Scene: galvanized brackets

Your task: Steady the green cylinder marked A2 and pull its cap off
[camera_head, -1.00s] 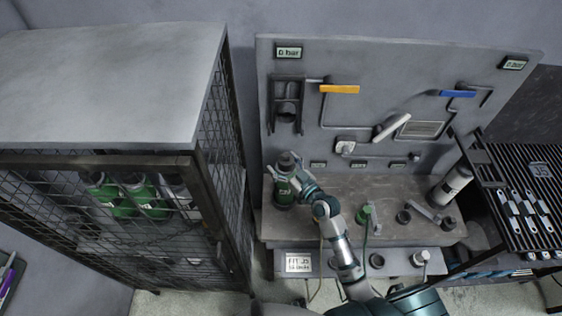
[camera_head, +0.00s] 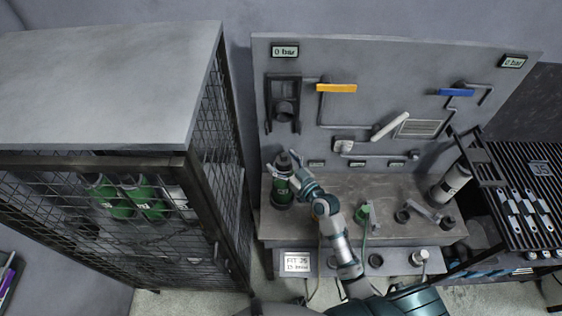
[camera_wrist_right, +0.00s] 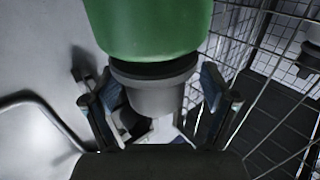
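My right gripper (camera_head: 288,162) is at the cylinder's top. In the right wrist view its fingers (camera_wrist_right: 160,108) are spread on either side of the cap, and a gap shows at least on the left. My left gripper is not in view.
A mesh cage (camera_head: 205,180) with several green cylinders (camera_head: 130,197) stands close at left. A panel (camera_head: 360,60) with orange and blue handles rises behind the bench (camera_head: 350,190). A white cylinder (camera_head: 452,182) stands at the bench's right end, near a slatted rack (camera_head: 535,185).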

